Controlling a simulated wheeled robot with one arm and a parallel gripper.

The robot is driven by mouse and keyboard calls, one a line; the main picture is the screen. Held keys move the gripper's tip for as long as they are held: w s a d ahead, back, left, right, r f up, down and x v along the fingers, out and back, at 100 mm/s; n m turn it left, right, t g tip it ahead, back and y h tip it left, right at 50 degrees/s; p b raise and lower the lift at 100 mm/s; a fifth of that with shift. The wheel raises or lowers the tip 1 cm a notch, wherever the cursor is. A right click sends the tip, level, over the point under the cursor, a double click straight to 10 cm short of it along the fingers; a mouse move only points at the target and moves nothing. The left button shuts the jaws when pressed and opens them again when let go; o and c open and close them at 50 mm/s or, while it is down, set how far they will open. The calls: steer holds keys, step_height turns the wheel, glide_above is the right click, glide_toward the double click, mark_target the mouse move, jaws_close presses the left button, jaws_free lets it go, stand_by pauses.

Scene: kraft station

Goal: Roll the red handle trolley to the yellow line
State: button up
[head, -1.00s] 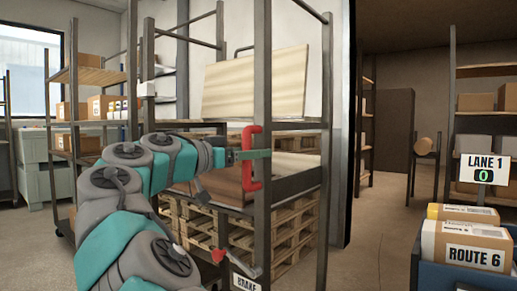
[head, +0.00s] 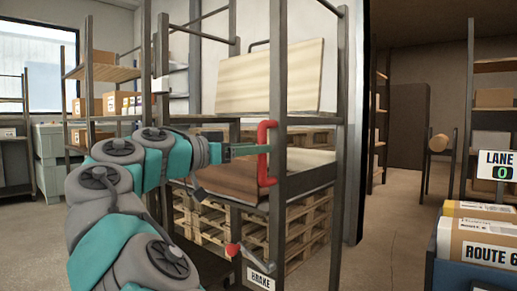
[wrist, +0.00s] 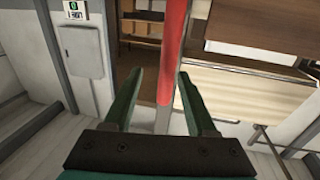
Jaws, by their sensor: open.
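The red handle (head: 264,158) is an upright bar on a dark post of the tall metal trolley (head: 279,100). The trolley carries a pale board (head: 270,78) on its upper shelf. My gripper (head: 262,150) is at the handle, its fingers pointing right. In the wrist view the fingers of my gripper (wrist: 158,85) are spread, with the red handle (wrist: 173,50) between them in the picture. I cannot tell whether either finger touches it. A red-tipped lever (head: 233,250) and a BRAKE label (head: 260,275) are low on the trolley. No yellow line shows.
Wooden pallets (head: 305,222) are stacked at the trolley's lower part. A blue bin (head: 470,270) with a ROUTE 6 box (head: 485,240) stands at the right. Shelving (head: 88,100) is at the left. Open floor (head: 395,225) shows between the trolley and the bin.

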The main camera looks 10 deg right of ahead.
steer(key=v, duration=0.5)
steer(key=shift+a, duration=0.1)
stand_by(0.4)
stand_by(0.3)
